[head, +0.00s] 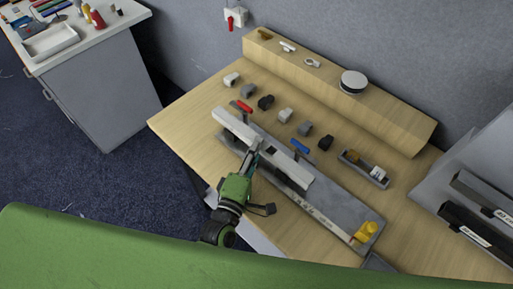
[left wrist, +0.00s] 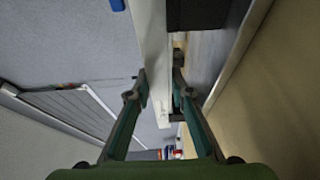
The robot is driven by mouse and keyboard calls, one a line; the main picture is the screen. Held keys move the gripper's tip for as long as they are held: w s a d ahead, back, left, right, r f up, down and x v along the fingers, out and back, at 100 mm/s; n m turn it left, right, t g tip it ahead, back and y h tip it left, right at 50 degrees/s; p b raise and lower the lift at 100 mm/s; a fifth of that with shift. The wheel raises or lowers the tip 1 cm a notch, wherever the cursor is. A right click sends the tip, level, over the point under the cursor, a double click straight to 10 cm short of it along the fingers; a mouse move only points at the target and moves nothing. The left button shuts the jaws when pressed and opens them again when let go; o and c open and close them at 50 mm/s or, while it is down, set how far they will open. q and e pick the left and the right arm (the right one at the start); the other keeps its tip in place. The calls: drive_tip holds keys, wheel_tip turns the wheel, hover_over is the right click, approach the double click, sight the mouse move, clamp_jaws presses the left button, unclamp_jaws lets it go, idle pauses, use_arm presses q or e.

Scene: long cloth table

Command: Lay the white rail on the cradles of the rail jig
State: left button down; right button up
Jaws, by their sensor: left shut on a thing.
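The white rail (head: 234,124) lies lengthwise over the rail jig (head: 345,213), a long grey plate on the wooden table. My left gripper (head: 254,158) is shut on the rail near its middle; in the left wrist view the fingers (left wrist: 160,88) stand on both sides of the white rail (left wrist: 152,40). A red clamp handle (head: 241,106) and a blue one (head: 300,146) show at the rail's far side. The cradles are mostly hidden under the rail, and I cannot tell whether it touches them. My right gripper is out of view.
Several grey and black blocks (head: 265,102) stand in a row behind the jig. A small tray (head: 363,171) stands to their right. A yellow piece (head: 366,231) sits at the jig's right end. A wooden ledge (head: 390,115) holds a round white-topped thing (head: 353,81).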

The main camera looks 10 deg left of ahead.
use_arm(q)
drive_tip(key=shift+f, duration=0.1)
drive_tip(key=c, duration=1.7)
unclamp_jaws()
drive_tip(key=s, duration=0.4)
drive_tip(key=s+a, duration=0.1)
drive_tip(key=s, duration=0.3)
drive_tip(key=s+a, duration=0.1)
drive_tip(key=s, duration=0.2)
drive_tip(key=shift+s+a, duration=0.2)
drive_tip(key=shift+s, duration=0.2)
